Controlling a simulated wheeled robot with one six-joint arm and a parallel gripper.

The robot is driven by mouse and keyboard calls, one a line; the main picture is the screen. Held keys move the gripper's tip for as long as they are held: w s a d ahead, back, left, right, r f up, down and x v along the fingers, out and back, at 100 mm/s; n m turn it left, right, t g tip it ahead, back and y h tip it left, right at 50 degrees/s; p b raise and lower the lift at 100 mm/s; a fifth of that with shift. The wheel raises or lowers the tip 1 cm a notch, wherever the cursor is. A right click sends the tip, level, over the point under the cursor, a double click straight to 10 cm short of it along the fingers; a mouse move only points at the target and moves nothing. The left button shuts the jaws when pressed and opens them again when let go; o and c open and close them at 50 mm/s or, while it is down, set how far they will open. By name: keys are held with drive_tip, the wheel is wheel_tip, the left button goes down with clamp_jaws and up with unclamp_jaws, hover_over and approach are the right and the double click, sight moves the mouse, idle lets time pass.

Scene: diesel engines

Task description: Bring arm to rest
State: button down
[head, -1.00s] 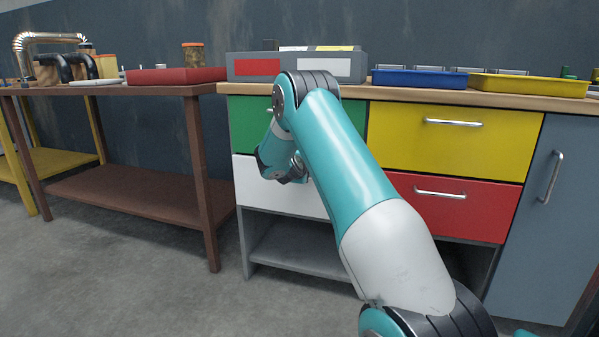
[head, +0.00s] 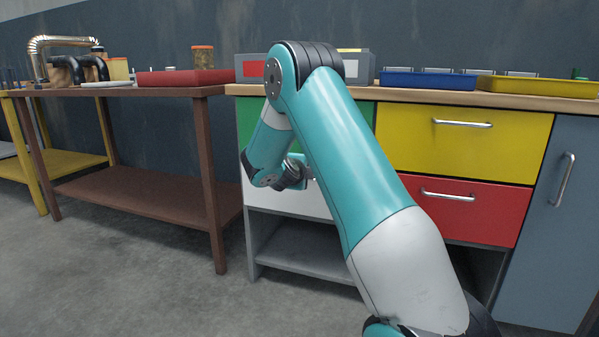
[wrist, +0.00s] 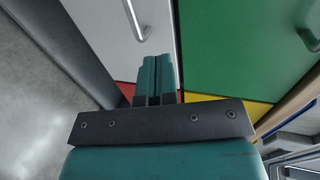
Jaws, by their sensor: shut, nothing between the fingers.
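My arm, teal and white, rises from the lower right of the head view and bends down at its elbow in front of the drawer cabinet (head: 300,244). My gripper (wrist: 155,60) shows in the wrist view with its two teal fingers together and nothing between them. In the head view the fingers are hidden or too small to make out. In the wrist view the white drawer (wrist: 115,40) and its handle lie beyond the fingers, with the green drawer (wrist: 235,55) to the right.
A brown table (head: 150,92) stands to the left with a red tray (head: 185,77) on it. The cabinet top holds a grey box (head: 357,66), a blue tray (head: 428,80) and a yellow tray (head: 540,87). Yellow (head: 480,150) and red drawers are shut. Floor (head: 140,270) at left is clear.

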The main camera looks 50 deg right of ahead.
drive_tip(key=shift+v, duration=2.2)
drive_tip(key=shift+s+p, duration=0.1)
drive_tip(key=shift+p, duration=0.2)
drive_tip(key=s+a+r+n+y+p, duration=0.1)
drive_tip(key=s+a+n+y, duration=0.35)
drive_tip(key=a+n, duration=0.8)
drive_tip(key=s+a+r+n+y+p, duration=0.2)
drive_tip(key=a+n+y, duration=0.55)
drive_tip(key=a, duration=1.05)
drive_tip(key=s+a+r+n+g+y+p, duration=0.1)
drive_tip(key=s+a+r+n+g+y, duration=0.15)
drive_tip(key=s+a+n, duration=0.65)
drive_tip(key=s+a+r+n+g+y+p, duration=0.1)
drive_tip(key=s+a+r+n+g+y, duration=0.15)
drive_tip(key=s+a+n, duration=0.55)
drive_tip(key=s+d+r+p, duration=0.1)
drive_tip(key=r+p, duration=1.8)
drive_tip(key=s+r+n+p, duration=0.1)
drive_tip(key=s+r+p, duration=0.1)
drive_tip(key=r+p, duration=1.6)
drive_tip(key=shift+s+d+r+n+y+p, duration=0.25)
drive_tip(key=shift+d+r+n+y+p, duration=0.05)
drive_tip(key=shift+d+r+p, duration=0.1)
